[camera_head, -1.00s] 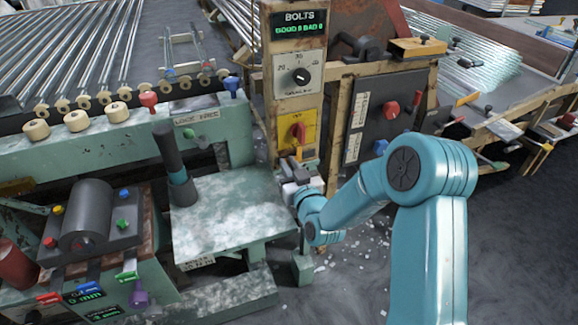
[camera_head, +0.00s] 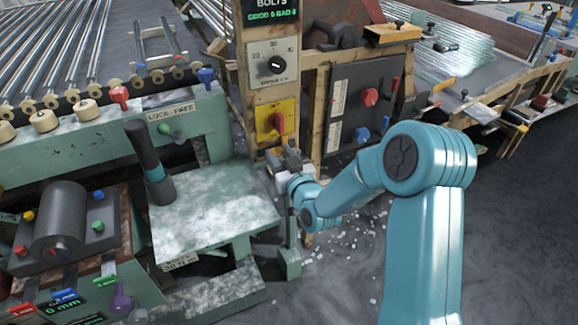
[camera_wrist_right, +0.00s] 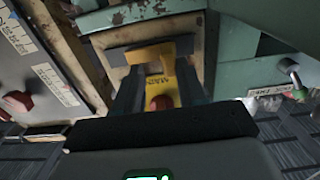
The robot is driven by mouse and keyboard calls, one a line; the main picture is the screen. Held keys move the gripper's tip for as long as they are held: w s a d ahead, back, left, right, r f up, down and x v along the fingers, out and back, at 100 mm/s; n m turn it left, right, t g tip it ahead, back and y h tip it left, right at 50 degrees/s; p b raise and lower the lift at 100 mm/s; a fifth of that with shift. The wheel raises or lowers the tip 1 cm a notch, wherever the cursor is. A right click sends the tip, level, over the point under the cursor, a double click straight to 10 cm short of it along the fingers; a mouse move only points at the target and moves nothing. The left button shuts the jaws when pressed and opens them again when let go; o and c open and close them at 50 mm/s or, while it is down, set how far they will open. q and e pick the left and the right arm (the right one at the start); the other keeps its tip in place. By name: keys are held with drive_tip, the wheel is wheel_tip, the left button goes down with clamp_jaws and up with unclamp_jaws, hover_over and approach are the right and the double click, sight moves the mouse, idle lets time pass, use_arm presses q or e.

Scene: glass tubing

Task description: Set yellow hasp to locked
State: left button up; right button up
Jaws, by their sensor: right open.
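A yellow plate (camera_head: 268,112) with a red handle (camera_head: 277,121) is on the wooden post in the head view. A yellow-orange piece (camera_head: 273,153) shows just below it, partly hidden by my gripper; I cannot tell for sure that it is the hasp. My right gripper (camera_head: 281,157) is just below the plate. In the right wrist view, its dark fingers (camera_wrist_right: 160,76) are open on either side of the plate's lower part, the red handle (camera_wrist_right: 159,102) and the yellow-orange piece (camera_wrist_right: 150,54). Contact cannot be told. My left gripper is out of view.
A grey dial (camera_head: 277,65) sits above the yellow plate. A dark panel (camera_head: 352,105) with red and blue knobs is right of the post. A green machine table (camera_head: 215,210) with an upright dark lever (camera_head: 146,150) stands left. White chips lie on the floor.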

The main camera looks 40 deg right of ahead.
drive_tip(key=p+v, duration=1.4)
drive_tip(key=v, duration=0.2)
drive_tip(key=shift+d, duration=0.1)
